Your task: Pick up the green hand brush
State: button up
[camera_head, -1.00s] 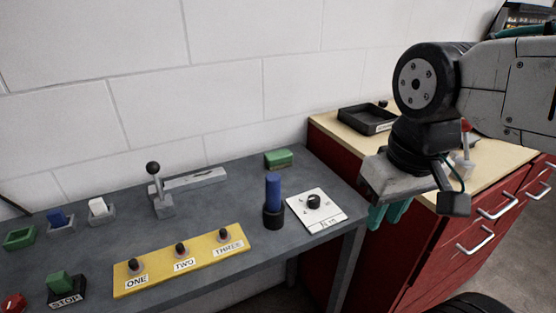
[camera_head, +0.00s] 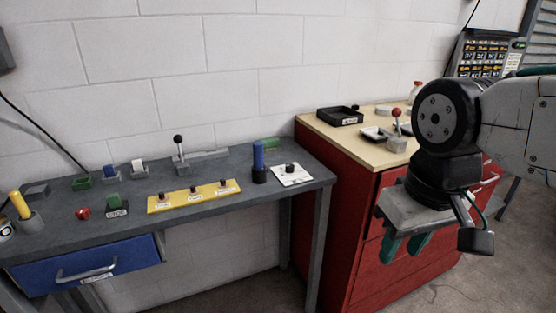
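A small green block-shaped thing (camera_head: 266,143) lies at the back right of the grey table, against the wall. It may be the green hand brush, but it is too small to tell for sure. My gripper (camera_head: 405,250) hangs at the right, in front of the red cabinet in the picture. Its two teal fingers point down and stand apart with nothing seen between them. It is well away from the green thing.
The grey table (camera_head: 240,175) also holds a blue-handled upright thing (camera_head: 258,160), a yellow panel of knobs (camera_head: 195,196), a grey lever (camera_head: 179,150) and a white dial plate (camera_head: 292,174). The red cabinet (camera_head: 345,210) carries a black tray (camera_head: 339,116) and a red-knobbed lever (camera_head: 397,118).

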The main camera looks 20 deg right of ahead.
aim_at(270, 144)
jog(key=u, duration=0.8)
jog(key=i, duration=1.45)
jog(key=z, duration=1.1)
jog(key=i, duration=0.45)
jog(key=z, duration=0.55)
